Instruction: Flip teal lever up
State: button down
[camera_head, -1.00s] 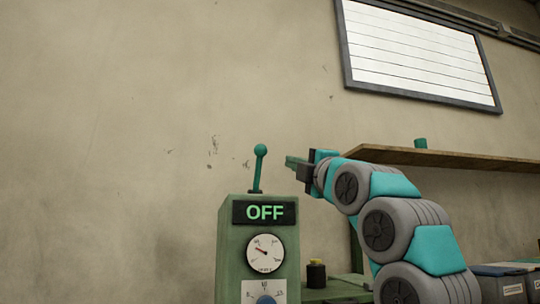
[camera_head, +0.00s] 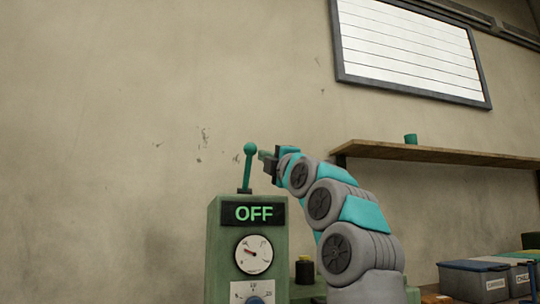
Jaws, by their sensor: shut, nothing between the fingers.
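The teal lever (camera_head: 248,166) stands on top of a green control box (camera_head: 226,228). It has a round knob at its upper end and leans slightly to the right. The box's dark display reads OFF (camera_head: 253,213) in green letters. My gripper (camera_head: 263,155) is shut and empty at knob height, just right of the lever's knob. Its fingertips look very near the knob; whether they touch it I cannot tell.
The box also bears a round gauge (camera_head: 254,254). Labelled bins (camera_head: 470,280) stand at lower right. A dark jar (camera_head: 305,270) stands behind my arm. The wall left of the lever is clear.

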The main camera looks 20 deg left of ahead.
aim_at(253, 151)
jog(key=shift+p+x, duration=1.2)
jog(key=shift+x, duration=0.4)
jog(key=shift+w+a+r+p, duration=0.3)
jog(key=shift+w+a+p, duration=0.15)
jog(key=shift+w+p, duration=0.1)
